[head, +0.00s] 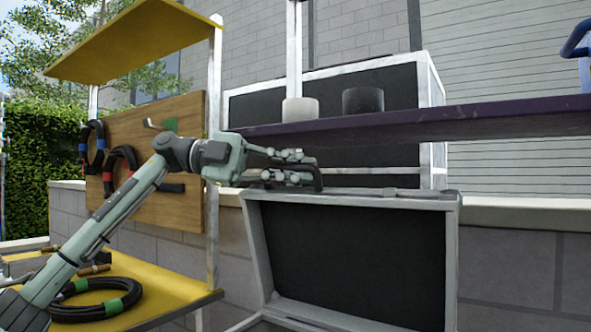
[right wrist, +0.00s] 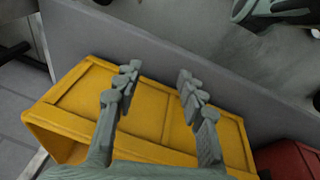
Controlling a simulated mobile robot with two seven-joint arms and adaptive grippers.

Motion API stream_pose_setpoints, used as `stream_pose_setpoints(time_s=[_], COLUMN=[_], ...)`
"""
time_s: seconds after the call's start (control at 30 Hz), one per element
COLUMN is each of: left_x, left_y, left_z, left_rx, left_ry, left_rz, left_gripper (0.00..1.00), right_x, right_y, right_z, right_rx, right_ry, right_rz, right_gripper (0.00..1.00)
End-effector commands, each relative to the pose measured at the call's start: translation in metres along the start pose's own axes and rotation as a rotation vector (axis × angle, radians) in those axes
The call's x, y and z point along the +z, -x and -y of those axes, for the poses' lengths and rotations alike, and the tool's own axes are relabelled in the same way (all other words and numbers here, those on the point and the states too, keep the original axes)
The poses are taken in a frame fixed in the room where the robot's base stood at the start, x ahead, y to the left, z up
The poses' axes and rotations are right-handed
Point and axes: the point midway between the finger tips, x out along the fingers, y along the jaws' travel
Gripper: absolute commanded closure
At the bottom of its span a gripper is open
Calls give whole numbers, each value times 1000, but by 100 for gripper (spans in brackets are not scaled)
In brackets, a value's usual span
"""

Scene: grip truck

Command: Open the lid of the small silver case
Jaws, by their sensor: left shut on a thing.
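The small silver case (head: 452,255) is at the lower middle of the head view. A pale metal frame with a recessed dark panel (head: 350,262) faces me; it looks like the inside of the raised lid. The bottom is cut off by the picture edge. My left gripper (head: 308,168) is at the frame's upper left edge, shut on a thin black part there that looks like the case's handle (head: 319,181). The fingers partly hide it. My right gripper (right wrist: 157,76) is open and empty, above a yellow crate in the right wrist view.
A purple shelf (head: 440,122) with a white roll (head: 300,110) and a dark roll (head: 363,101) runs just above my left gripper. A big black case (head: 250,103) stands behind. A yellow rack (head: 180,290) with cables is left. The yellow crate (right wrist: 150,105) adjoins a grey panel (right wrist: 200,65).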

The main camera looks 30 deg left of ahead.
Motion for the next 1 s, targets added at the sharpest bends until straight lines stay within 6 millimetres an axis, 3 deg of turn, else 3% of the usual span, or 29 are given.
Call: stream_pose_setpoints(time_s=[0.3, 0.33, 0.4, 0.73, 0.87, 1.0], left_x=[-1, -1, -1, 0, 1, 0], left_y=[1, 1, 1, 4, 19, 48], left_z=[2, 2, 2, 1, 1, 1], left_rx=[-5, -5, -5, -3, -4, -6], left_ry=[-3, -3, -3, -1, -1, 0], left_rz=[0, 0, 0, 1, 4, 4], left_gripper=[100, 87, 80, 80, 80, 80], right_x=[0, 0, 0, -3, -2, -2], right_y=[0, 0, 0, 1, 1, 1], right_z=[0, 0, 0, -2, -2, -1], right_rx=[0, 0, 0, 4, 3, 3], right_ry=[2, 2, 2, 6, 5, 4], right_rz=[1, 1, 1, -3, -2, -1], right_gripper=[60, 60, 60, 60, 60, 60])
